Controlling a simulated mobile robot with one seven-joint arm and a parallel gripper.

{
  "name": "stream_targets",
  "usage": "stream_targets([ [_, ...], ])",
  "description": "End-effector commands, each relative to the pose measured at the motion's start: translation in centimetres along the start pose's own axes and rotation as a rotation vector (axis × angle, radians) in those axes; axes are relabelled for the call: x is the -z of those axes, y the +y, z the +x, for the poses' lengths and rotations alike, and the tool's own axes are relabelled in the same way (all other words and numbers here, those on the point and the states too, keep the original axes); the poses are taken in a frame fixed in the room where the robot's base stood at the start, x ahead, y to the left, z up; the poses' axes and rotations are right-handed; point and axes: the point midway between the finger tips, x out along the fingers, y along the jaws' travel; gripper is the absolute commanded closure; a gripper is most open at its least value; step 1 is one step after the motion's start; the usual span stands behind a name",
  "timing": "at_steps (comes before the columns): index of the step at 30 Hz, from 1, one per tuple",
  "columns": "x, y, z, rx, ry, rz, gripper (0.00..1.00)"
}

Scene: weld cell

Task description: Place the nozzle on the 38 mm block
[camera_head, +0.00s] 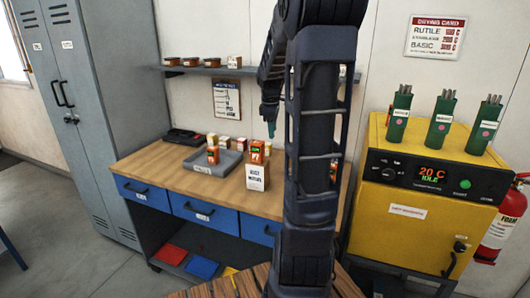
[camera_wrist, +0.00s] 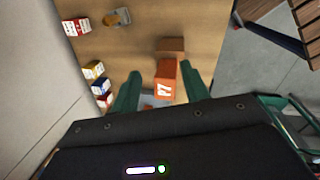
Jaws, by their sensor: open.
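My gripper (camera_wrist: 162,76) is open, its two green fingers apart above the bench; its tip also shows in the head view (camera_head: 271,127). An orange block with a white mark (camera_wrist: 165,80) appears between the fingers, below them and apart as far as I can tell. In the head view, an orange block (camera_head: 257,148) stands at the top of a brown box with a white label (camera_head: 257,176). I cannot make out a nozzle for certain, and no 38 mm marking is readable. A small grey and tan item (camera_wrist: 117,18) lies on the bench.
A grey tray (camera_head: 200,167) holds orange-and-white boxes. Several small coloured boxes (camera_wrist: 93,70) stand along the bench's wall side. A shelf (camera_head: 205,71) hangs above the bench. A yellow oven (camera_head: 430,215) with green canisters stands right. The bench's left front (camera_head: 150,165) is bare.

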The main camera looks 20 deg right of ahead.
Motion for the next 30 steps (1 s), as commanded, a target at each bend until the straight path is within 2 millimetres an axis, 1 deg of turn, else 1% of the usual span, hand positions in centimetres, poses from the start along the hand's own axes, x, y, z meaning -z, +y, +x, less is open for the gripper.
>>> stream_targets([
  [1,0.4,-1.4,-1.0,-0.017,0.004,0.039,0.54],
  [6,0.9,-5.7,-3.3,-0.056,0.026,0.204,0.54],
  [10,1.0,-9.0,-4.7,-0.081,0.056,0.331,0.54],
  [15,0.8,-13.3,-6.0,-0.102,0.106,0.495,0.54],
  [19,0.5,-16.5,-6.7,-0.107,0.153,0.622,0.54],
  [24,-0.2,-20.5,-7.1,-0.098,0.222,0.783,0.54],
  [27,-0.7,-22.5,-7.1,-0.084,0.26,0.869,0.54],
  [30,-1.1,-24.1,-6.9,-0.069,0.29,0.937,0.54],
])
